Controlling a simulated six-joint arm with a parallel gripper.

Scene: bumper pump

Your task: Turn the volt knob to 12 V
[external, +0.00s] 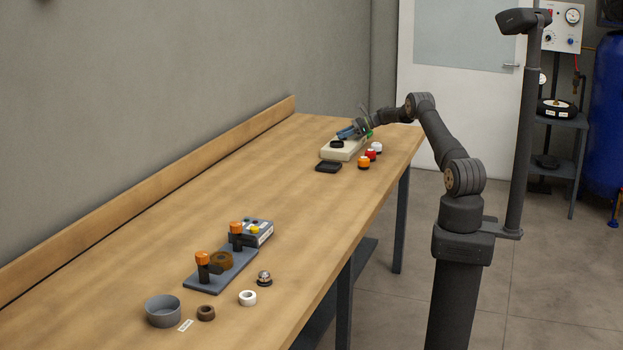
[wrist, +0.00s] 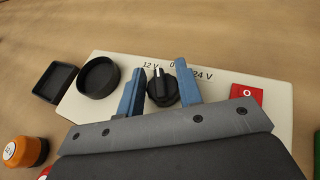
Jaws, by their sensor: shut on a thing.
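The volt knob (wrist: 161,88) is a black round knob with a raised grip and a white mark. It sits on a cream box (wrist: 105,65), which also shows on the far part of the bench in the external view (external: 338,152). Labels 12 V, 0 and 24 V are printed along the knob's far side, from left to right. The white mark points up and slightly left, near the 12 V and 0 labels; its exact setting is hard to tell. My gripper (wrist: 160,70) is shut on the knob, one blue finger on each side. In the external view my gripper (external: 348,132) is over the box.
A black round cup (wrist: 98,78) sits at the box's left end, with a black square tray (wrist: 55,82) beside it. A red switch (wrist: 246,93) is to the knob's right. An orange-topped button (wrist: 25,151) stands near. The middle of the bench (external: 240,165) is clear.

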